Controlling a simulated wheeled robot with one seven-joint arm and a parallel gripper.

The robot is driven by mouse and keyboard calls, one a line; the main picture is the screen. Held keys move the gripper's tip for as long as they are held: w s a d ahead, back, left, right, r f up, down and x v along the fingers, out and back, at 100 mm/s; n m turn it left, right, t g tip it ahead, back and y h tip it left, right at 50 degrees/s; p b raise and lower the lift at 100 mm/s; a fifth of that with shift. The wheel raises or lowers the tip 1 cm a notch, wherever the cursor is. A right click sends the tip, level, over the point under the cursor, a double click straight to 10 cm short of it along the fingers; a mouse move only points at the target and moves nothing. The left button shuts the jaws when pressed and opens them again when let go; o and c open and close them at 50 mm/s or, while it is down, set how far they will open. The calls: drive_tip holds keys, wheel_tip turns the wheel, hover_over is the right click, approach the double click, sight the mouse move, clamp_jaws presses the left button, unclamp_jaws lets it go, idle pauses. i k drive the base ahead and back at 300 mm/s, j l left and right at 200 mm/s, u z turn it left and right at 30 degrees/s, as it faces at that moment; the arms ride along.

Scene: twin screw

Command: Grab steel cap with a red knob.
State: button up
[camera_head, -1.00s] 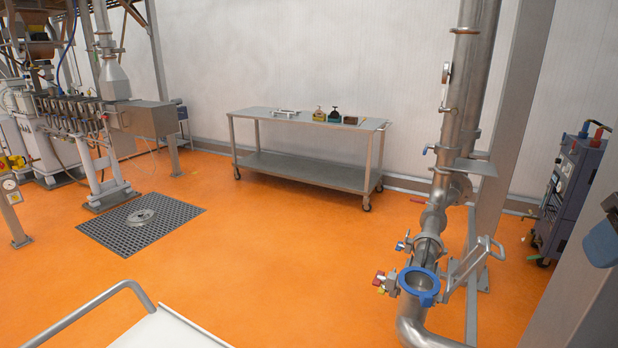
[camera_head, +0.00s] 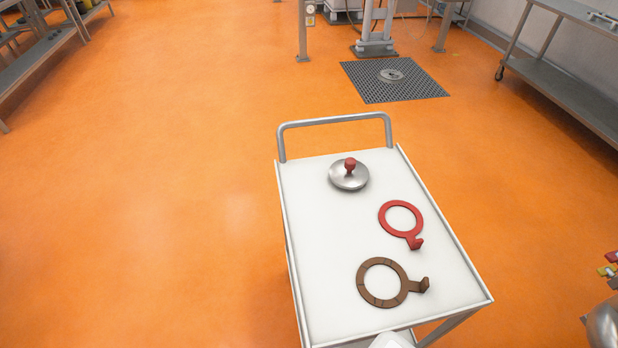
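The steel cap (camera_head: 345,181) is a round, shiny disc with a red knob (camera_head: 350,166) standing up from its middle. It lies on the white top of a cart (camera_head: 320,255), toward the far end near the handle. My gripper cannot be made out. A small white shape at the bottom edge, by the near end of the cart, is cut off and I cannot tell what it is.
A red ring with a tab (camera_head: 414,239) and a brown ring with a tab (camera_head: 404,299) lie nearer on the cart. The cart's metal handle (camera_head: 335,120) rises at the far end. A steel table (camera_head: 568,90) stands right. Orange floor at left is clear.

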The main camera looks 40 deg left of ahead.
sight(348, 173)
drive_tip(key=u, duration=0.7)
drive_tip(key=i+u, duration=0.1)
drive_tip(key=u, duration=0.65)
drive_tip(key=i+l+u, duration=0.1)
drive_tip(key=u, duration=0.3)
